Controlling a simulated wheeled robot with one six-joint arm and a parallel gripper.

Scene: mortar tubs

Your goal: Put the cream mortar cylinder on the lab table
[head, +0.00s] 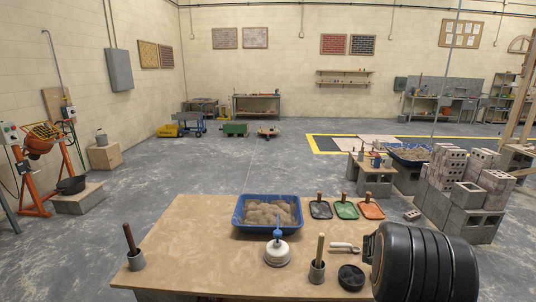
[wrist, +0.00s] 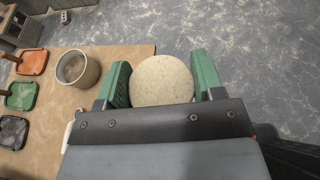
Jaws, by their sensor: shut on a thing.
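The cream mortar cylinder (wrist: 163,85) shows its round, pale, speckled end in the wrist view. My gripper (wrist: 160,64) has green fingers on both sides of it and is shut on it. Beyond the cylinder I see grey floor; the tan tabletop (wrist: 123,58) is to the left. The same wood-topped table (head: 185,240) fills the front of the head view. I cannot tell if it is the lab table. The cylinder and gripper fingers are not visible in the head view, where a large black ribbed shape covers the table's right end.
A blue tub of sand (head: 238,224) stands at the table's far edge. Beside it lie black (head: 320,210), green (head: 346,211) and orange (head: 372,211) boards. A grey cup (wrist: 77,68) stands by the boards. The table's left is mostly clear.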

